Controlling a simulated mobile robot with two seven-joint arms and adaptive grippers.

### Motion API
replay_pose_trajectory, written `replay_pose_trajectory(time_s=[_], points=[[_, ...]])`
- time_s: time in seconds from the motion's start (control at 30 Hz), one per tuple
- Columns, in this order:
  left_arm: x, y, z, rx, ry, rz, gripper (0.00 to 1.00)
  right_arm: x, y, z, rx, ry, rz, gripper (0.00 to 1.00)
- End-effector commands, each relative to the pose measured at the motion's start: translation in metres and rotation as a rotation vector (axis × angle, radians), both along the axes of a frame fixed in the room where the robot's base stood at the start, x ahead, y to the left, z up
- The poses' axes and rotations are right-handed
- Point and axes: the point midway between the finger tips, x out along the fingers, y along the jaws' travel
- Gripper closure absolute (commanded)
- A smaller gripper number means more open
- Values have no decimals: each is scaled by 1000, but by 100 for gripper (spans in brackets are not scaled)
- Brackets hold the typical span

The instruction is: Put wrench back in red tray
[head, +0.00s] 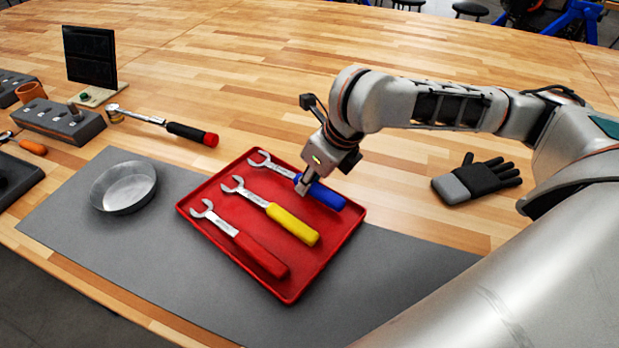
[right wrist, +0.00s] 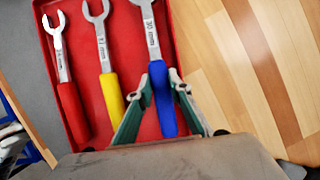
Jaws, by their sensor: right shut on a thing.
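A red tray (head: 292,292) lies on the grey mat and holds a red-handled wrench (head: 240,240), a yellow-handled wrench (head: 275,212) and a blue-handled wrench (head: 328,197), side by side. My right gripper (head: 303,188) comes down over the tray at the blue-handled wrench. In the right wrist view, the fingers of my right gripper (right wrist: 158,84) stand on both sides of the blue handle (right wrist: 163,108), shut on it near its upper end. The wrench lies in or just above the tray; I cannot tell which. My left gripper is not in view.
A round metal dish (head: 124,188) stands on the grey mat (head: 180,262) left of the tray. A torque wrench (head: 165,126) with a red end lies behind it. A black and grey glove (head: 476,180) lies at the right. The wood behind the tray is clear.

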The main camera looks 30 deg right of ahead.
Motion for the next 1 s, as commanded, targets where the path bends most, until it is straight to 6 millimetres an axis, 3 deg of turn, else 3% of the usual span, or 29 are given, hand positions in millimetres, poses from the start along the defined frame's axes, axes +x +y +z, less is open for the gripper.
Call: replay_pose_trajectory(time_s=[0.9, 0.93, 1.0], points=[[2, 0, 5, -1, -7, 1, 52, 0, 0, -11, 0, -1, 0, 100], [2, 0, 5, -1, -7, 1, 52, 0, 0, -11, 0, -1, 0, 73], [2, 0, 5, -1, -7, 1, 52, 0, 0, -11, 0, -1, 0, 62]])
